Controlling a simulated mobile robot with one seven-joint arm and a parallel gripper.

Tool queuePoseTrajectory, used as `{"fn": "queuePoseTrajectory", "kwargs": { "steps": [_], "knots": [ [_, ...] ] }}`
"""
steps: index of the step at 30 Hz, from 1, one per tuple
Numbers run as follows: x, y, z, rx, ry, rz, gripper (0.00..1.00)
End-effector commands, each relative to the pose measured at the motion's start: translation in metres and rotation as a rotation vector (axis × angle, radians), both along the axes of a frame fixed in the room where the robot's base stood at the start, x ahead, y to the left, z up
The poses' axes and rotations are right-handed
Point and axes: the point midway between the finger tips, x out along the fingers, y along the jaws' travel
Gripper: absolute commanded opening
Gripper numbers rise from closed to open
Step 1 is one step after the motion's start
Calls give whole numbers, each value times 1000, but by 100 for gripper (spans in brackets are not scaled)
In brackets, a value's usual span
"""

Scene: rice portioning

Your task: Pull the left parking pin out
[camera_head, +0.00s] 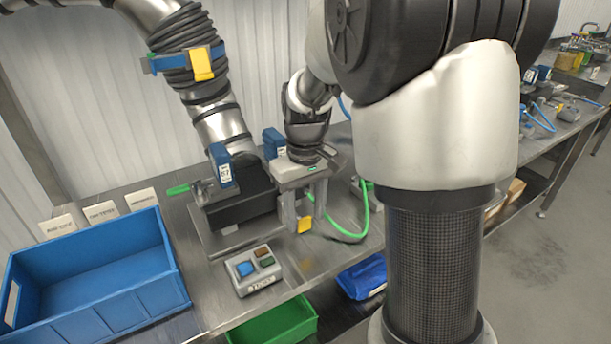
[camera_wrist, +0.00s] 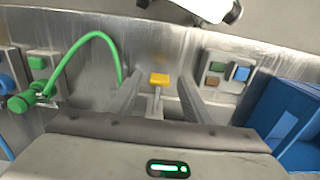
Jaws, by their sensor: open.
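A yellow-headed pin on a thin grey stem, which looks like the parking pin, shows in the wrist view (camera_wrist: 159,79) and in the head view (camera_head: 305,225). It is at the front of the black machine block (camera_head: 240,208) on the steel bench. My gripper (camera_head: 304,216) is open and points down, and its fingers appear on either side of the yellow head. In the wrist view the gripper (camera_wrist: 159,84) has a finger on each side of the pin, with a gap showing on both sides. I cannot tell how deep the fingertips reach. No second such pin is clear.
A button box (camera_head: 253,269) stands on the bench front, left of my gripper. A green hose (camera_head: 364,215) loops close on the right. A blue crate (camera_head: 95,275) fills the bench's left end. Green (camera_head: 275,325) and blue (camera_head: 362,276) bins sit below the front edge.

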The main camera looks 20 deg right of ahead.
Motion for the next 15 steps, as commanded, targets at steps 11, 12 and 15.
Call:
{"fn": "queuePoseTrajectory", "kwargs": {
  "steps": [11,12,15],
  "knots": [
    [1,0,95,0,-4,-1,45],
    [1,0,104,0,-4,-2,45],
    [0,0,124,0,-1,-1,45]
  ]
}}
